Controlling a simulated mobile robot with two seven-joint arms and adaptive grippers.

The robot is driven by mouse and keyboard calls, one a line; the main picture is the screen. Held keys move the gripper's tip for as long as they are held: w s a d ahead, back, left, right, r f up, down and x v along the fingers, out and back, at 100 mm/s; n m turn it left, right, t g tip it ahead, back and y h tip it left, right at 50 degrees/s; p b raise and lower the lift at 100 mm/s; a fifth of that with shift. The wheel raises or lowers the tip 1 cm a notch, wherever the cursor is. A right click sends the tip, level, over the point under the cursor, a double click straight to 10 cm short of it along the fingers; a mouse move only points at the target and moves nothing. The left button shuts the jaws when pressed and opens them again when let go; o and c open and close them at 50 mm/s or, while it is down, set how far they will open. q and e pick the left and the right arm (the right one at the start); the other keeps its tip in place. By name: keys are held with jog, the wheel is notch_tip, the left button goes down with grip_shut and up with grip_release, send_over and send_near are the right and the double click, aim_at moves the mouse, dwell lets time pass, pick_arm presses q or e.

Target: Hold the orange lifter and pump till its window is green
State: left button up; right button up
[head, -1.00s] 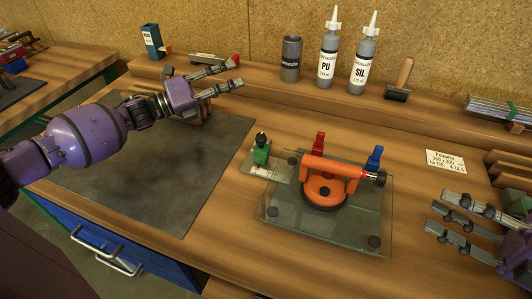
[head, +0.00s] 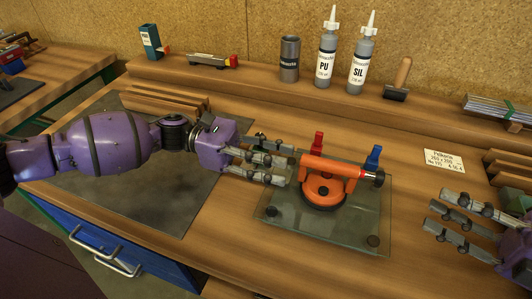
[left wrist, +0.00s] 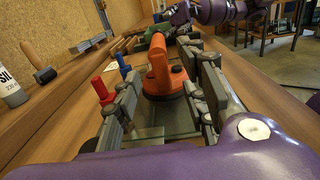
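The orange lifter (head: 335,169) stands on a glass pane (head: 345,228) on the bench. It has a round orange base, a handle bar across the top and a dark knob at its right end. My left gripper (head: 290,171) is open, its fingertips close to the left end of the handle. In the left wrist view the lifter (left wrist: 160,70) shows between the spread fingers, not gripped. No window on the lifter can be made out. My right gripper (head: 437,212) is open and empty, right of the pane.
A red clamp (head: 318,142) and a blue clamp (head: 374,158) stand at the pane's back edge. The left gripper mostly hides a small item there. Bottles (head: 327,56), a grey can (head: 290,60) and a roller (head: 400,78) stand on the back ledge. A dark mat (head: 150,205) lies left.

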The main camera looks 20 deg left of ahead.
aim_at(303, 163)
pick_arm(q)
jog(key=shift+w+d, duration=0.15)
jog(key=shift+d, duration=1.25)
jog(key=shift+w+d, duration=0.15)
jog(key=shift+d, duration=1.2)
jog(key=shift+c, duration=0.5)
grip_shut()
pick_arm(e)
grip_shut()
